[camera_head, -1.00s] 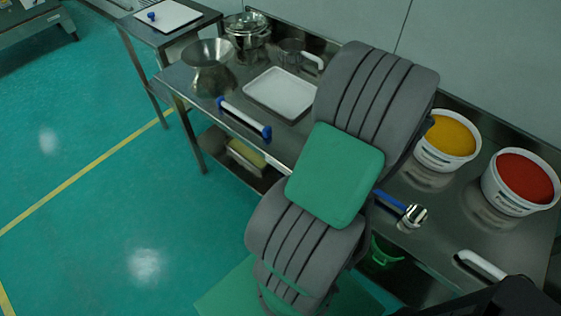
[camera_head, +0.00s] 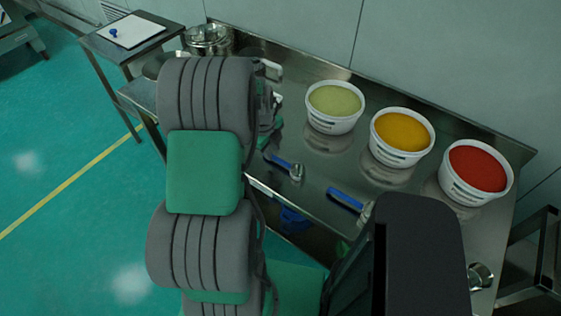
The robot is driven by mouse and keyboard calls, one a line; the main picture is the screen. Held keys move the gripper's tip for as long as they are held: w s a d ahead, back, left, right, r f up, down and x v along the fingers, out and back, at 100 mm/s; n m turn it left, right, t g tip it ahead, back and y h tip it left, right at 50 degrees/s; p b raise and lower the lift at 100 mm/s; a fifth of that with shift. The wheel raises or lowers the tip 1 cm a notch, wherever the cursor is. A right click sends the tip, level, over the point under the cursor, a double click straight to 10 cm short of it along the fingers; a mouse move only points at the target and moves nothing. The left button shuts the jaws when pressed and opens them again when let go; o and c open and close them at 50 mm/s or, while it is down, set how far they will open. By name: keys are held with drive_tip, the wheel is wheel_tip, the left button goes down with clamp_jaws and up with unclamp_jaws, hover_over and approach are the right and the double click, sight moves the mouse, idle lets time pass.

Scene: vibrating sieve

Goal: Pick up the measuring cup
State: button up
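The clear measuring cup is almost wholly hidden behind my arm at the back of the steel table; its white handle (camera_head: 270,69) shows just right of the upper arm link. My arm stands large in the left middle of the view. A narrow grey and green part of its far end, perhaps my gripper (camera_head: 270,108), shows beside the link, just in front of the handle in the picture. Its fingers cannot be made out, and I cannot tell whether it touches the cup.
Tubs of green (camera_head: 334,107), yellow (camera_head: 401,139) and red (camera_head: 476,174) material stand along the table's back. Blue-handled tools (camera_head: 281,161) (camera_head: 345,198) lie in front. A shiny round vessel (camera_head: 481,276) is at the lower right. A lidded pot (camera_head: 208,40) stands back left.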

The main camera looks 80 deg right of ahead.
drive_tip(key=f, duration=0.3)
drive_tip(key=shift+d+f, duration=0.2)
drive_tip(key=shift+d, duration=0.15)
clamp_jaws()
idle(1.0)
